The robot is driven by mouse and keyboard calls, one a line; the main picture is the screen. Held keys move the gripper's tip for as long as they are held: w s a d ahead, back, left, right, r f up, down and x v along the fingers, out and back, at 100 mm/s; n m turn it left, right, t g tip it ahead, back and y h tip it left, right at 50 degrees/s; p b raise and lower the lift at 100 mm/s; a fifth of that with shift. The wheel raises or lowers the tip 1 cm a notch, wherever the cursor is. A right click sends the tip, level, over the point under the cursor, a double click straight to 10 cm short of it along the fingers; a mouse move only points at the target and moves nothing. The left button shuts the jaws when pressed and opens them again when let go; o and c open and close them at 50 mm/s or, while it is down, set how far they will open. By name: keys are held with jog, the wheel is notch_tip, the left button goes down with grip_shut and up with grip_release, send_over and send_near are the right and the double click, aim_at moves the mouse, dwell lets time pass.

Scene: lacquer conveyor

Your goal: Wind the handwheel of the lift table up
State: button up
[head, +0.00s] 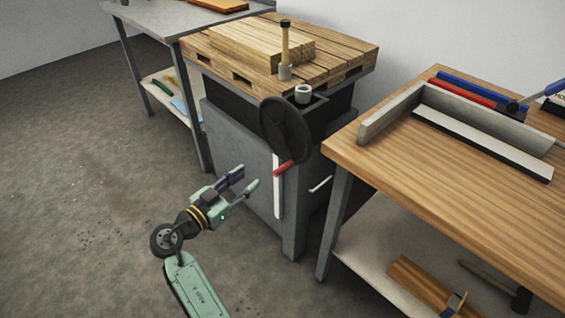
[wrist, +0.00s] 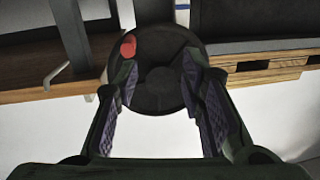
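The lift table (head: 240,155) is a grey cabinet with a slatted wooden top. Its black handwheel (head: 285,128) is on the front, with a red handle (head: 283,169) at the lower rim. In the wrist view the handwheel (wrist: 160,100) lies ahead between my fingers, and the red handle (wrist: 128,46) shows at its upper left. My gripper (head: 245,181) is open and empty, left of and below the red handle, apart from it. In the wrist view the two fingers (wrist: 160,105) are spread wide with nothing between the pads.
A wooden workbench (head: 470,190) with a grey angle fence (head: 480,115) stands close on the right. A grey side table (head: 190,17) is behind left. Wooden planks and a yellow-handled post (head: 285,48) are on the lift top. The floor (head: 90,180) at left is clear.

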aim_at(292, 162)
jog(key=w+d+p, duration=0.1)
jog(key=d, duration=0.2)
jog(key=w+d+m+h+p, duration=0.1)
jog(key=w+d, duration=0.1)
jog(key=d, duration=0.1)
jog(key=w+d+g+h+p, duration=0.1)
jog(key=w+d, duration=0.1)
jog(key=d, duration=0.1)
jog(key=shift+w+d+f, duration=0.15)
jog(key=shift+d+f, duration=0.15)
jog(key=shift+d, duration=0.05)
jog(key=shift+w+d+f, duration=0.15)
jog(key=shift+w+d, duration=0.25)
jog(key=shift+w, duration=0.05)
jog(key=shift+c, duration=0.3)
grip_shut()
